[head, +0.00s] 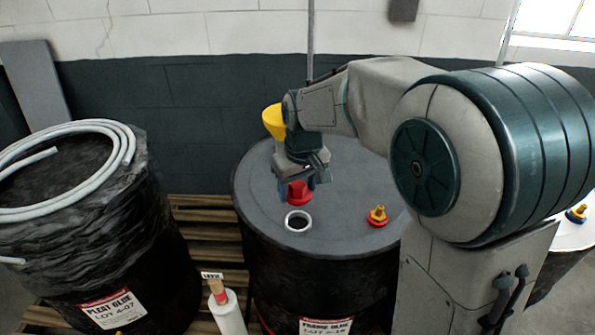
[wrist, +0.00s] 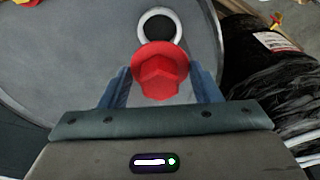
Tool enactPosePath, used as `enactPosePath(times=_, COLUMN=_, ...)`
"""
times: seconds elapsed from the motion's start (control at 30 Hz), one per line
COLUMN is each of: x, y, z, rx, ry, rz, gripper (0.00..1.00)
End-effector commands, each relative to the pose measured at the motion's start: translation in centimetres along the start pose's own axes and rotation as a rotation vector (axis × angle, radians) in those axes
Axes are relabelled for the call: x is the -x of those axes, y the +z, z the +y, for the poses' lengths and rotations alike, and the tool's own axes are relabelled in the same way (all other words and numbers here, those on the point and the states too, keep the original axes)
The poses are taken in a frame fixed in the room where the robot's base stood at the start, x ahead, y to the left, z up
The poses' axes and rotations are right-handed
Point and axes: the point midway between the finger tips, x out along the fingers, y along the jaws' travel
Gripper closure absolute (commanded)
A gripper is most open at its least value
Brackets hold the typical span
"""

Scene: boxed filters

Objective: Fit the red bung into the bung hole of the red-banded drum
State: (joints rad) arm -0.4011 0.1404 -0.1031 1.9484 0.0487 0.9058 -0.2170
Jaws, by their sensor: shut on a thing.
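My gripper (head: 299,190) is shut on the red bung (head: 298,191) above the drum top, just behind the bung hole in the head view. In the wrist view the red bung (wrist: 160,74) has a hex head and a round flange, held between the two blue fingers of the gripper (wrist: 162,84). The bung hole (head: 298,222) is an open, pale-rimmed ring near the front of the drum top (head: 345,185). In the wrist view the bung hole (wrist: 160,16) lies just beyond the bung, which overlaps its near rim in the picture. The gap in height is hard to tell.
A red and yellow fitting (head: 377,217) stands on the same drum, right of the hole. A wrapped drum with a coiled hose (head: 125,150) stands left.

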Motion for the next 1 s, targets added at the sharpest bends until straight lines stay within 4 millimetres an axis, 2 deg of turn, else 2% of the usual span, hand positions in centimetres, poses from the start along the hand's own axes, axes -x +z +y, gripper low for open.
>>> enactPosePath(times=0.47, x=-0.1, y=0.1, z=0.0, rx=0.0, ry=0.0, rz=0.0, gripper=0.65)
enactPosePath(times=0.67, x=-1.3, y=0.3, z=0.0, rx=0.0, ry=0.0, rz=0.0, gripper=0.65)
enactPosePath(times=1.0, x=-4.5, y=0.8, z=0.0, rx=0.0, ry=0.0, rz=-0.001, gripper=0.65)
